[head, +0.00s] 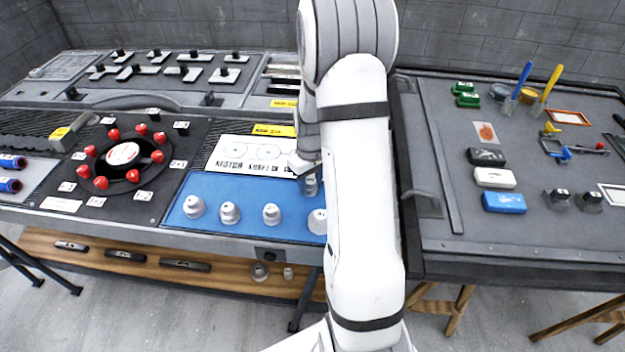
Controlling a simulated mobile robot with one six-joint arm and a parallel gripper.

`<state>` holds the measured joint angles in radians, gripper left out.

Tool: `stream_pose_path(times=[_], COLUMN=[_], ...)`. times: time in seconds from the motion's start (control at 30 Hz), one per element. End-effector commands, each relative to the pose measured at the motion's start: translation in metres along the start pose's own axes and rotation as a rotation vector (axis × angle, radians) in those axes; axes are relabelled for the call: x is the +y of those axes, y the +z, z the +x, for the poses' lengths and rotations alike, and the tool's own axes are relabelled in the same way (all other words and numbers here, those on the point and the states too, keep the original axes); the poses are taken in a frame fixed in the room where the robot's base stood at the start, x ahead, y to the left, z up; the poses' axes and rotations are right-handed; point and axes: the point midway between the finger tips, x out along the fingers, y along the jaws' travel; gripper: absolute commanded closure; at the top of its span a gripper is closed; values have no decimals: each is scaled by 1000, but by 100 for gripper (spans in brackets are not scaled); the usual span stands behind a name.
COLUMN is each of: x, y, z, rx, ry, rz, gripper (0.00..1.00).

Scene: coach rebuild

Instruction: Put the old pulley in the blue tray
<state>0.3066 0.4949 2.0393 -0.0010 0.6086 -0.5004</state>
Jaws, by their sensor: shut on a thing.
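My gripper (307,170) is partly hidden behind my white arm, at the right end of the white board marked for the motor shaft (243,163). It is shut on a small grey round metal piece (311,187), which looks like a pulley; whether it is the old one I cannot tell. The piece is over or at the back right of the flat blue area (240,188), which looks like the blue tray. Whether it touches the blue surface is unclear. Several similar grey pieces (230,213) stand in a row along the blue area's front.
Left of the blue area is a black panel with a ring of red knobs (101,183). A wooden shelf (215,279) runs below. The right bench (445,240) holds black, white and blue blocks (504,202), brushes and small tools; its front left is clear.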

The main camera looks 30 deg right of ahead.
Motion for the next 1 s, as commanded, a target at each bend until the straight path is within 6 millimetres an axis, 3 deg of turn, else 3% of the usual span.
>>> stream_pose_path(times=[0.33,0.37,0.6,0.87,1.0], x=[0,0,1,1,2], y=[0,0,0,0,-1], z=[5,4,3,2,-9], rx=[1,1,1,1,5], ry=[1,1,1,1,3], rz=[1,1,1,1,2], gripper=[85,59,40,39,39])
